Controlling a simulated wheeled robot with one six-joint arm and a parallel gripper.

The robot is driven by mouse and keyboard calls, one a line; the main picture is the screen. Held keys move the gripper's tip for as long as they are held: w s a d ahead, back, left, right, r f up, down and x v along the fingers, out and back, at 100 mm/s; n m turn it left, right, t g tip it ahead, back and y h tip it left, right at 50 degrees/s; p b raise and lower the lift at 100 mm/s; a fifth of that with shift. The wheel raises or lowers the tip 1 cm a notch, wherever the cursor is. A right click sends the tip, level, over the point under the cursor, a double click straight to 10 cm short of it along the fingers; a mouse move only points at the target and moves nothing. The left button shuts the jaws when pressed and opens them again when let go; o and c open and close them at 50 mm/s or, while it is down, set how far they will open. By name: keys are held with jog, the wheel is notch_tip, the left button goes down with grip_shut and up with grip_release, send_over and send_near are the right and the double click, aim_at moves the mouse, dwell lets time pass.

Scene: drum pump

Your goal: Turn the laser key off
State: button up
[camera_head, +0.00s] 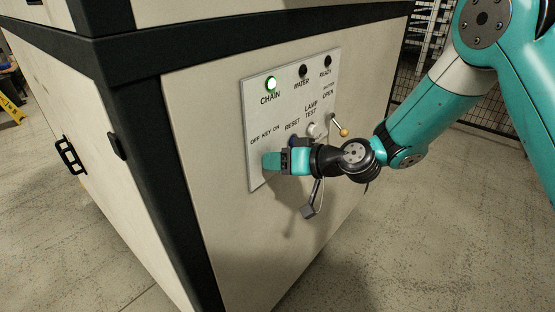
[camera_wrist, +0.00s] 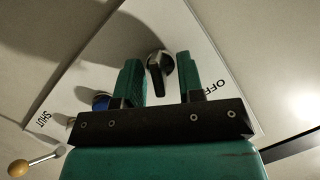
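The key (camera_wrist: 159,68), dark with a metallic rim, sticks out of the pale panel (camera_wrist: 212,62) in the wrist view. My gripper (camera_wrist: 157,76) is open, its two green fingers on either side of the key. A gap shows between the key and the fingers, so they do not seem to grip it. "OFF" is printed beside the right finger. In the head view my gripper (camera_head: 271,161) is at the panel's lower left, below the "OFF KEY ON" label (camera_head: 265,134), and hides the key there.
The panel has a lit green CHAIN lamp (camera_head: 270,84), dark WATER (camera_head: 303,71) and READY (camera_head: 328,60) lamps, a white lamp-test button (camera_head: 313,129) and a blue button (camera_wrist: 101,100). A shutter lever with a yellow ball (camera_head: 343,132) sticks out to the right. Floor around the cabinet (camera_head: 215,140) is clear.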

jog(key=c, duration=0.5)
jog(key=shift+c, duration=0.2)
jog(key=shift+b, duration=0.35)
jog(key=n+t+h+b, duration=0.1)
jog(key=n+b, duration=0.1)
jog(key=b, duration=0.1)
jog(key=n+t+h+b, duration=0.1)
jog(key=b, duration=0.2)
jog(key=shift+s+a+f+n, duration=0.1)
jog(key=shift+s+f+n, duration=0.1)
jog(key=shift+n, duration=0.2)
jog(key=n+t+h+b, duration=0.1)
jog(key=n+b, duration=0.1)
jog(key=b, duration=0.2)
jog(key=shift+a+n, duration=0.1)
jog(key=shift+n, duration=0.3)
jog(key=shift+r+n+t+h+b, duration=0.15)
jog(key=shift+n+t+h+b, duration=0.15)
jog(key=shift+n+t+b, duration=0.7)
jog(key=shift+b, duration=0.35)
